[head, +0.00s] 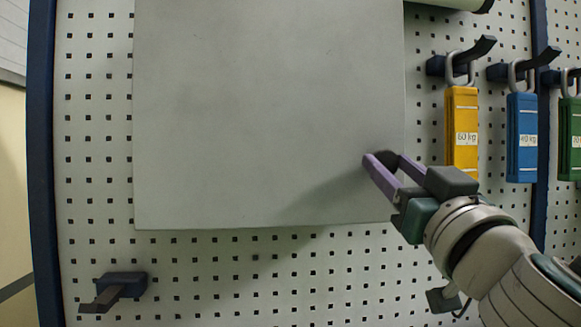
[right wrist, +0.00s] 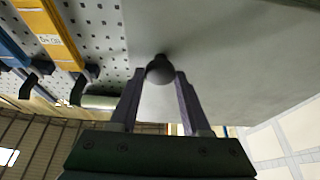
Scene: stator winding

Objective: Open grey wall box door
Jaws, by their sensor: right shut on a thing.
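The grey wall box door (head: 260,100) is a large flat panel in front of the pegboard and looks closed in the head view. A small dark round knob (right wrist: 160,70) sits on the door near its edge in the right wrist view. My right gripper (head: 384,160) is at the door's lower right, its purple fingers shut on the knob. In the right wrist view my right gripper (right wrist: 160,85) has one finger on each side of the knob. The fingers hide part of the knob in the head view. My left gripper is not in view.
A yellow block (head: 462,135), a blue block (head: 522,140) and a green block (head: 570,140) hang on hooks right of the door, close to my right arm. An empty hook (head: 115,290) sticks out of the pegboard (head: 230,275) at lower left.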

